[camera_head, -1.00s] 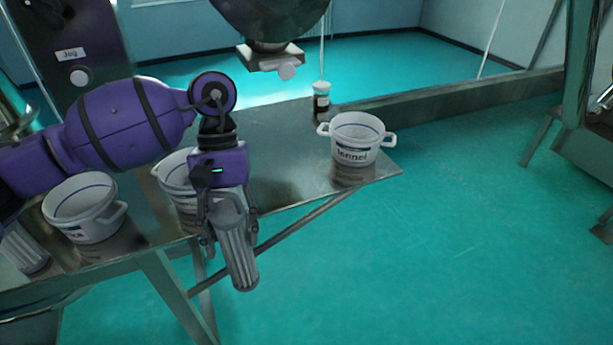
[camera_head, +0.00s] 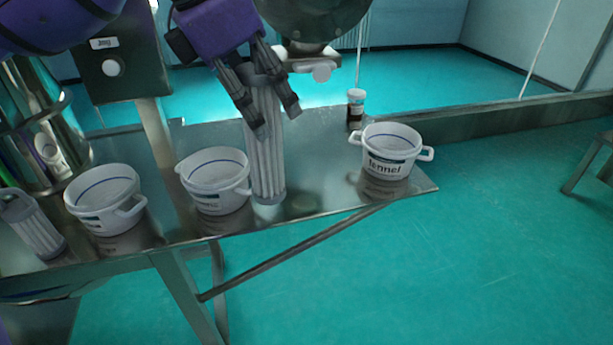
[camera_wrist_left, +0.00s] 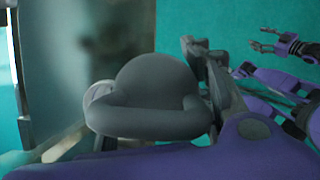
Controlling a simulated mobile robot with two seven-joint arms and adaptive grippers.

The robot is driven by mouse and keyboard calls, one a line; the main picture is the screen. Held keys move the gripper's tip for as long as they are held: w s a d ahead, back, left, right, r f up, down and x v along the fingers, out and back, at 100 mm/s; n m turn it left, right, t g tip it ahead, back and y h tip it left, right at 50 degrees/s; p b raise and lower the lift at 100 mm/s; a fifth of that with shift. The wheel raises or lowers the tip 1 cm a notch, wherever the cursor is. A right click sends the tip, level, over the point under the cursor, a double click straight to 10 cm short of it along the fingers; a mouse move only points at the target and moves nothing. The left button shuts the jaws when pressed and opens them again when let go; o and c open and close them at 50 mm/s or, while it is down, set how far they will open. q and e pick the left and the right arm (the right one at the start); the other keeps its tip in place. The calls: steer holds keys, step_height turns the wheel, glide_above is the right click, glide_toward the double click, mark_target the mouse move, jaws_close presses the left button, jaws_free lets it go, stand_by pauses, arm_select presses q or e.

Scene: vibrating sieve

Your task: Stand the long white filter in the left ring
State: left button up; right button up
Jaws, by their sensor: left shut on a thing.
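The long white filter (camera_head: 266,165), a ribbed pale cylinder, hangs nearly upright in my left gripper (camera_head: 275,118) in the head view. The fingers are shut around its upper part. Its lower end appears over the table between two white pots; I cannot tell whether it touches the table. In the left wrist view a rounded dark grey end with a loop (camera_wrist_left: 155,95) fills the middle, close to the camera. My right gripper (camera_wrist_left: 262,39) shows small at the upper right there, its fingers apart and empty. I cannot pick out the left ring with certainty.
White pots (camera_head: 105,200) and (camera_head: 215,180) stand left of the filter, and a fennel pot (camera_head: 390,150) stands right. Another ribbed filter (camera_head: 32,225) and a metal ringed frame (camera_head: 75,140) are at the left. The metal table (camera_head: 320,165) has some bare room.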

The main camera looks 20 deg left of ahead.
arm_select(q)
steer(key=w+a+f+p, duration=0.1)
steer(key=w+a+f, duration=0.1)
steer(key=w+f, duration=1)
steer(key=shift+w+f, duration=0.4)
steer(key=shift+w, duration=0.45)
steer(key=shift+f, duration=0.15)
steer(key=o, duration=1.6)
steer(key=shift+o, duration=0.2)
